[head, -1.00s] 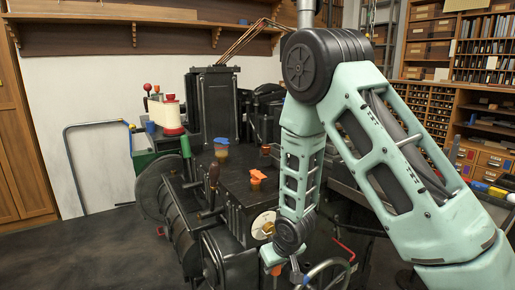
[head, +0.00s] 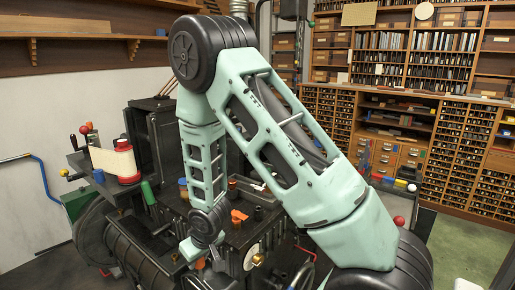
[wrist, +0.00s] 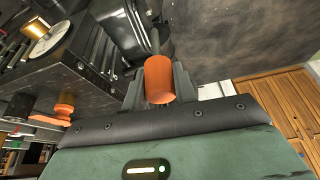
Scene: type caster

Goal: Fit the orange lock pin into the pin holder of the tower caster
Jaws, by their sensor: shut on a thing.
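The orange lock pin (wrist: 159,80) shows in the wrist view as a plain orange cylinder with a dark shaft at its far end. My gripper (wrist: 158,88) is shut on its orange part, one dark finger on each side. In the head view the orange part (head: 199,263) shows small at the lower middle, below my wrist. The tower caster (head: 235,222) is a dark machine with a flat black top, behind and beside my arm. My arm hides part of it. I cannot make out the pin holder with certainty.
An orange winged knob (head: 238,215) and a blue-capped part (head: 183,184) stand on the machine's top. A pale disc with a brass hub (head: 252,258) is on its front. A green-handled lever (head: 147,192) stands at the left. Dark floor (wrist: 260,40) is open in the wrist view.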

